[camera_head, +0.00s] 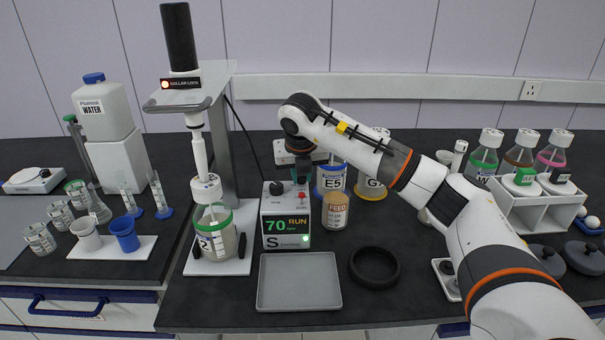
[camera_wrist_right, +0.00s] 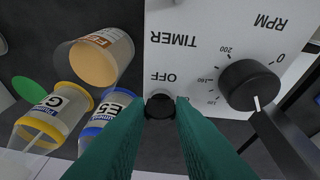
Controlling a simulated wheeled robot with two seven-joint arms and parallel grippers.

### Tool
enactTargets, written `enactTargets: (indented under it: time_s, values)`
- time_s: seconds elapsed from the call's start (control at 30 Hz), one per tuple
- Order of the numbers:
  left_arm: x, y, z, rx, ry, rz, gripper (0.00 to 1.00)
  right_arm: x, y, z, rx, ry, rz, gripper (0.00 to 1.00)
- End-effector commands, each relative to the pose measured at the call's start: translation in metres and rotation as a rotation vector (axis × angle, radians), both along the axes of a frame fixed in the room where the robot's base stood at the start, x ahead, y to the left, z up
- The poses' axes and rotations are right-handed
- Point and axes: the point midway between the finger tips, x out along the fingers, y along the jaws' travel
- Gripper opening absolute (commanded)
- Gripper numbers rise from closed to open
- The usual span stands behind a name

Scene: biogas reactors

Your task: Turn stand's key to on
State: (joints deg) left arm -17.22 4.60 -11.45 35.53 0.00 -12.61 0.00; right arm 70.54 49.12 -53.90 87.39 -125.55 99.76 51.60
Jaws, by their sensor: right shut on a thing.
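The stand's control box (camera_head: 286,228) is white with a lit display reading 70 RUN, and it stands beside the stirrer stand (camera_head: 222,130). My right gripper (camera_head: 301,176) reaches down onto its top from behind. The key sits by the OFF label, under the word TIMER. The fingers partly hide the key and the label on its other side. A black RPM knob (camera_wrist_right: 249,85) is beside it. My left gripper is not in view.
A FEED jar (camera_head: 335,211) and the E5 jar (camera_head: 331,180) stand close to the box's right side. A jar (camera_head: 217,243) stands under the stirrer. A grey tray (camera_head: 298,283) and black ring (camera_head: 375,266) lie in front.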

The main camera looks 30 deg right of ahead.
Motion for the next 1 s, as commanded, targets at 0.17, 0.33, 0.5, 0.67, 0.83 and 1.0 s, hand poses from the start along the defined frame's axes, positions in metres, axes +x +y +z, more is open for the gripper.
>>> enactTargets:
  time_s: [0.17,0.33,0.5,0.67,0.83,1.0]
  values:
    - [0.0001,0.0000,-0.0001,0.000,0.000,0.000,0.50,0.0009,0.0004,0.0010,0.001,-0.002,-0.069,0.00]
    - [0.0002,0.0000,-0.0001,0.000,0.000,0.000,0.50,0.0011,0.0009,0.0009,0.001,-0.002,-0.100,0.00]
    - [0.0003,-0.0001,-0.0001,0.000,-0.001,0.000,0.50,0.0012,0.0008,0.0009,0.001,-0.002,-0.111,0.00]
    - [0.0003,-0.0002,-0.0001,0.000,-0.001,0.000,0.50,0.0011,0.0007,0.0009,0.001,-0.002,-0.111,0.00]
    - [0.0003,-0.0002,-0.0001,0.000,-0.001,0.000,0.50,0.0011,0.0006,0.0008,0.001,-0.002,-0.111,0.28]
    - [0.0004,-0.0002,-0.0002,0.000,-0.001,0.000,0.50,0.0009,0.0006,0.0005,0.001,-0.001,-0.110,0.43]
